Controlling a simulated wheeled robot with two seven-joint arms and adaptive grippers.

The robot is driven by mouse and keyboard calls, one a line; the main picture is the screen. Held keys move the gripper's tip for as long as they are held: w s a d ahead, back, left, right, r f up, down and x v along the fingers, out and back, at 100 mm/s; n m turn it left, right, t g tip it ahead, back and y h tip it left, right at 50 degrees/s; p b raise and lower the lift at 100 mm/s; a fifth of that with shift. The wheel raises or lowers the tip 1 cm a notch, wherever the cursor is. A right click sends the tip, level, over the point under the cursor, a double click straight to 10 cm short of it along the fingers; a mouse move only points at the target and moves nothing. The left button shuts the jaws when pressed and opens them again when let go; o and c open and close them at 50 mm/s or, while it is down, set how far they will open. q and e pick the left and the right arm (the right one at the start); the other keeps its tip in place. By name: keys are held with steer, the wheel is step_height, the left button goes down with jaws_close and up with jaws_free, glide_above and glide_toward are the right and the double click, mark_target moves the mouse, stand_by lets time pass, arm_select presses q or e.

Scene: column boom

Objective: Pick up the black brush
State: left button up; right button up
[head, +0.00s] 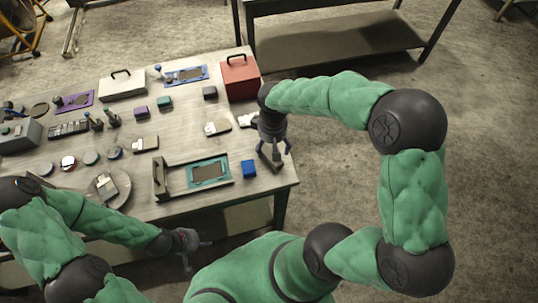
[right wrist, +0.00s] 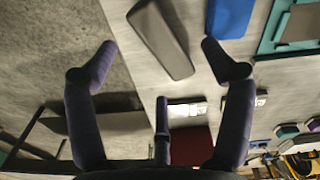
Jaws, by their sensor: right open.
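A dark grey-black block (right wrist: 160,40), which looks like the black brush, lies near the table edge in the right wrist view. In the head view it is hard to separate from my right gripper (head: 272,153), which hangs over the table's right edge. In the right wrist view my right gripper (right wrist: 163,68) is open and empty. The block lies between and beyond its spread fingertips, with no visible contact. My left gripper (head: 190,247) is in front of the table, its fingers spread and nothing in them.
A red box (head: 240,78) stands at the back right corner. The table (head: 270,187) holds many small things further left. Floor lies open to the right.

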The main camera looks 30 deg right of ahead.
step_height(320, 180, down, 2)
steer(key=shift+w+f, duration=0.1)
steer(key=shift+w, duration=0.05)
steer(key=shift+w+d+f+b, duration=0.1)
steer(key=shift+f+b, duration=0.2)
steer(key=shift+f, duration=0.55)
steer(key=shift+w+d+f+b, duration=0.15)
steer(key=shift+f+b, duration=0.15)
steer(key=shift+f, duration=0.55)
steer(key=shift+w+d+f+b, duration=0.1)
steer(key=shift+f+b, duration=0.2)
steer(key=shift+f, duration=0.55)
steer(key=c, duration=1.4)
steer(key=shift+c, duration=0.2)
steer(key=shift+r, duration=0.2)
